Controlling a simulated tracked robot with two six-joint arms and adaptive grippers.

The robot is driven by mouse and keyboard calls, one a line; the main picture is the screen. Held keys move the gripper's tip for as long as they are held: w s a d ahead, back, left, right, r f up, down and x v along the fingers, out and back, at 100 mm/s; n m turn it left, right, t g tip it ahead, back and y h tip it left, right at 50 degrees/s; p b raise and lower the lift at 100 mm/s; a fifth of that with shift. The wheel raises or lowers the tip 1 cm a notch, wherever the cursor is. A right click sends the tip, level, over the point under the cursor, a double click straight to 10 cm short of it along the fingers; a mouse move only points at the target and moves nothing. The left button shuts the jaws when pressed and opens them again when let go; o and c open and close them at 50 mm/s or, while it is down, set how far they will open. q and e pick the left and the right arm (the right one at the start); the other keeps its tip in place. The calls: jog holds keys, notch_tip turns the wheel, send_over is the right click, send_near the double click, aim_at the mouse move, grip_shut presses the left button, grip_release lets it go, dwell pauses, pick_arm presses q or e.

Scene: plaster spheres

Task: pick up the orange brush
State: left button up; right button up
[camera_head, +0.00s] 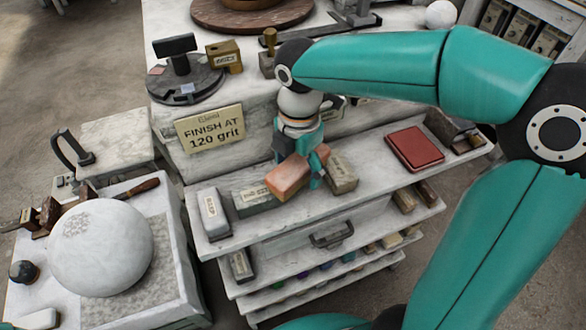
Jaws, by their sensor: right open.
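An orange-pink block-shaped thing (287,180), which seems to be the orange brush, is at the top shelf of the white rack, among other blocks. My right gripper (300,160) points down right at it, with a teal finger by its right end. The jaws are open; I cannot tell whether a finger touches the block. The gripper hides part of the shelf behind. My left gripper is not in view.
Grey labelled blocks (256,196) and (342,174) flank the orange one closely. A white block (214,214) stands at the shelf's left end, a red box (414,148) to the right. A sign (210,129) is behind; a large plaster sphere (100,247) sits at left.

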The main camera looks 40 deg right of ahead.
jog(key=c, duration=1.3)
jog(key=shift+c, duration=0.2)
notch_tip(320, 180, up, 19)
jog(key=p, duration=0.3)
jog(key=m, duration=0.8)
send_over(297, 161)
notch_tip(297, 161, down, 7)
notch_tip(297, 161, down, 7)
jog(key=m, duration=0.4)
jog(key=m+b, duration=0.1)
jog(key=m, duration=0.3)
jog(key=shift+w+d+r+m, duration=0.1)
jog(key=shift+w+r+m, duration=0.1)
jog(key=shift+m, duration=0.1)
jog(key=shift+s+f+m, duration=0.2)
jog(key=shift+f+m, duration=0.55)
jog(key=shift+m, duration=0.15)
notch_tip(297, 161, down, 7)
jog(key=b, duration=0.6)
jog(key=shift+r, duration=0.1)
jog(key=shift+f+b, duration=0.55)
jog(key=shift+b, duration=0.05)
